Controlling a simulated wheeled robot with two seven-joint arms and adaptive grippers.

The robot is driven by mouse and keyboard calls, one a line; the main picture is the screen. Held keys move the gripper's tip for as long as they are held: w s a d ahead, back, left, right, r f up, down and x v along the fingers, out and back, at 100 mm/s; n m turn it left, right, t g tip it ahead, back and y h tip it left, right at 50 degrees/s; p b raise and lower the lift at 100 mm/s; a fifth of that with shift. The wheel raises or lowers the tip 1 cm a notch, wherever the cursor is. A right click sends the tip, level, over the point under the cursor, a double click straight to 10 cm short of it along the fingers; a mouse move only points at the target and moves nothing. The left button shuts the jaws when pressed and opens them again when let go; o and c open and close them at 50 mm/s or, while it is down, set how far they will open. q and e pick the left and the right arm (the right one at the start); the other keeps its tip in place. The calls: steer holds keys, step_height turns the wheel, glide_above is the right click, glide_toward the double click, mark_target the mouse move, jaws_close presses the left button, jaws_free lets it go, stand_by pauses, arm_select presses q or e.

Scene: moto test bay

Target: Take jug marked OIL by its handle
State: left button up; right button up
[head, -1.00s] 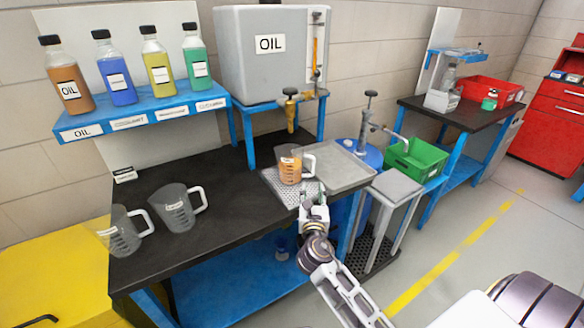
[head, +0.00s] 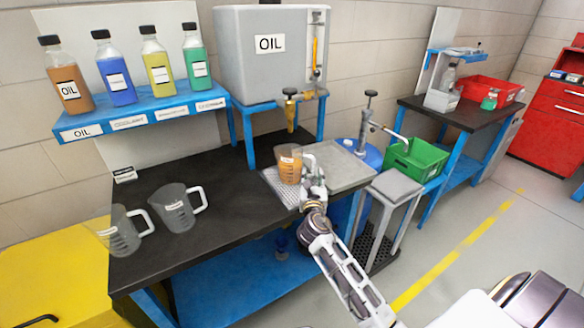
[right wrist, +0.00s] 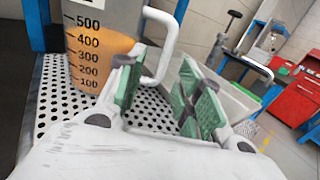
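The jug (head: 288,168) holding amber liquid stands upright on the perforated drip tray under the tap. Its small label is too small to read in the head view. In the right wrist view the jug (right wrist: 95,50) shows a volume scale, and its white handle (right wrist: 163,45) points right. My right gripper (head: 314,182) is at the handle side of the jug. Its green-padded fingers (right wrist: 160,95) are open, with the lower handle between or just beyond them; I cannot tell how deep. My left gripper is not in view.
A grey tank marked OIL (head: 270,70) with a brass tap (head: 291,105) stands above the jug. Two empty jugs (head: 175,210) are on the black bench at left. A grey tray (head: 340,165) lies right of the jug. Bottles line the blue shelf (head: 140,118).

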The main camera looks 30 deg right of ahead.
mark_target(313, 170)
stand_by(0.3)
steer(key=shift+x, duration=2.6)
steer(key=shift+s+d+r, duration=0.1)
steer(key=shift+d, duration=0.1)
jaws_close()
